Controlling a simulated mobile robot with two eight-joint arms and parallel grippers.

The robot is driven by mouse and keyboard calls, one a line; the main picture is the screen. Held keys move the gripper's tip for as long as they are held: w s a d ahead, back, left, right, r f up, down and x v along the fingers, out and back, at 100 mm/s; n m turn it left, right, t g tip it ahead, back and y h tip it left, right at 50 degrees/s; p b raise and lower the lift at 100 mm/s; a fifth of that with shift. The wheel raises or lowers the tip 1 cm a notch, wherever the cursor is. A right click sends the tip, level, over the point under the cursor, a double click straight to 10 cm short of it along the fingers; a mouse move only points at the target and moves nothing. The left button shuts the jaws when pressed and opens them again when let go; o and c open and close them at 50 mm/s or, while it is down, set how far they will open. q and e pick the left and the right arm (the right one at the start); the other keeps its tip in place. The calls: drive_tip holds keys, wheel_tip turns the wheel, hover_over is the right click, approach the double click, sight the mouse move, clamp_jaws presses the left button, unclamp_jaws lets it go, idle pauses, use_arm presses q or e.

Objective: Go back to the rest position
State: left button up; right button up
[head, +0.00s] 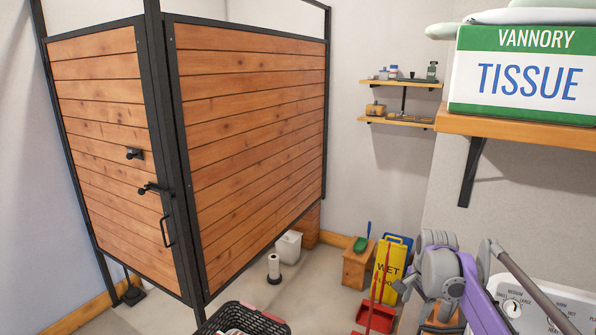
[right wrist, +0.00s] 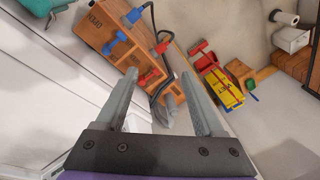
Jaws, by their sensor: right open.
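My right arm, purple and grey, comes in at the lower right of the head view, beside a white appliance. Its gripper (head: 402,288) is low there, in front of the yellow wet-floor sign, and only partly seen. In the right wrist view the gripper (right wrist: 157,84) shows two grey fingers spread wide apart with nothing between them. Beyond the fingers, a wooden box (right wrist: 108,30) with blue and red fittings lies below. My left gripper is not in the head view.
A wooden stall (head: 250,120) with a black frame fills the left. A yellow wet-floor sign (head: 391,262) and red dustpan (head: 375,317) stand near the gripper. A shelf (head: 520,128) with a tissue box (head: 522,75) hangs above my arm. A black basket (head: 262,318) is at bottom centre.

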drive_tip(key=s+a+f+n+t, duration=0.1)
drive_tip(key=s+a+n, duration=0.3)
drive_tip(key=s, duration=0.6)
drive_tip(key=s+a+f+n+t, duration=0.1)
drive_tip(key=s+a+f+n, duration=0.3)
drive_tip(key=s, duration=0.6)
drive_tip(key=s+a+f+n+t, duration=0.1)
drive_tip(key=s+a+n, duration=0.3)
drive_tip(key=s, duration=0.6)
drive_tip(key=shift+f+n+t, duration=0.3)
drive_tip(key=shift+f+n, duration=0.6)
drive_tip(key=shift+n, duration=0.3)
